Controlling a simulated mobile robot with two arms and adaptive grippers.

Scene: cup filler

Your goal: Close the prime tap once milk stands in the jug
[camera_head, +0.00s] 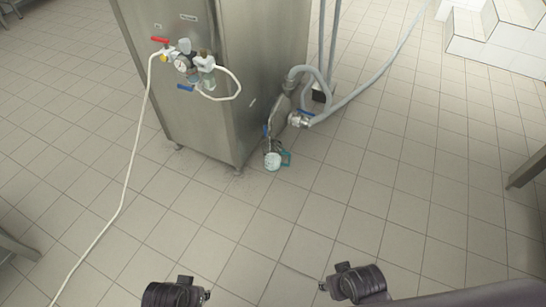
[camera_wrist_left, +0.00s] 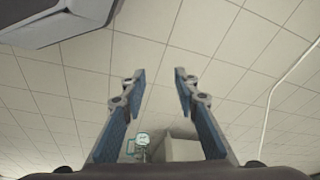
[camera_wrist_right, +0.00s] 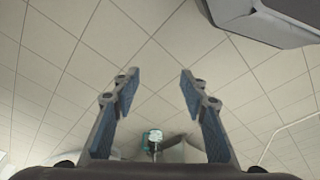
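A small jug (camera_head: 273,161) with a teal handle stands on the floor at the foot of the steel machine. Its inside looks pale, but whether that is milk I cannot tell. A tap with a small blue lever (camera_head: 266,130) is just above it, with a thin pale line between tap and jug. The jug also shows, small and far off, in the left wrist view (camera_wrist_left: 143,138) and the right wrist view (camera_wrist_right: 153,134). My left gripper (camera_wrist_left: 158,74) and right gripper (camera_wrist_right: 158,74) are both open and empty, well away from the jug.
The steel machine (camera_head: 189,98) carries a gauge (camera_head: 182,63), a red lever (camera_head: 160,39) and another blue lever (camera_head: 186,87). A white hose (camera_head: 132,165) runs down to the floor at left. Grey pipes (camera_head: 352,96) run off to the right. White steps (camera_head: 490,35) stand back right. The tiled floor in front is clear.

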